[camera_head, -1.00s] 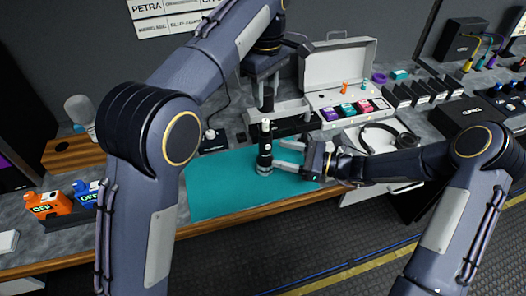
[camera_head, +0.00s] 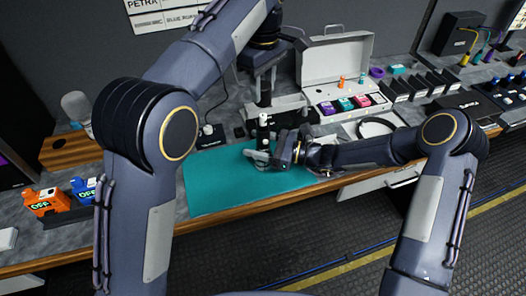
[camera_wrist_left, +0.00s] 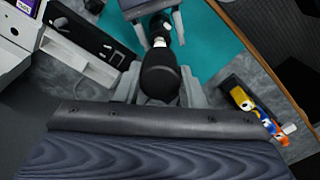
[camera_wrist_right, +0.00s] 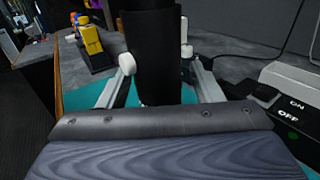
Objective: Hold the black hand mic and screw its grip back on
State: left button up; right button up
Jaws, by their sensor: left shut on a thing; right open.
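The black hand mic (camera_head: 263,134) is upright over the teal mat (camera_head: 215,180). My left gripper (camera_head: 264,112) is shut on it from above. The left wrist view shows the mic's round black head (camera_wrist_left: 160,78) close between the fingers, with a pale band below it. My right gripper (camera_head: 262,157) is open, with its fingers either side of the mic's lower part. In the right wrist view a dark cylinder (camera_wrist_right: 152,50) stands between these fingers, apparently the grip. Whether grip and body meet, and the mic's bottom end, I cannot tell.
An open pale case (camera_head: 335,75) with coloured packs stands behind right, and headphones (camera_head: 376,127) lie at right. Orange (camera_head: 46,201) and blue (camera_head: 84,188) units stand at left. The mat's left half is clear.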

aim_at(263, 115)
grip_shut()
pick_arm(q)
jog(key=shift+f, duration=2.5)
jog(key=shift+f, duration=0.1)
jog(key=shift+f, duration=0.8)
jog(key=shift+f, duration=0.55)
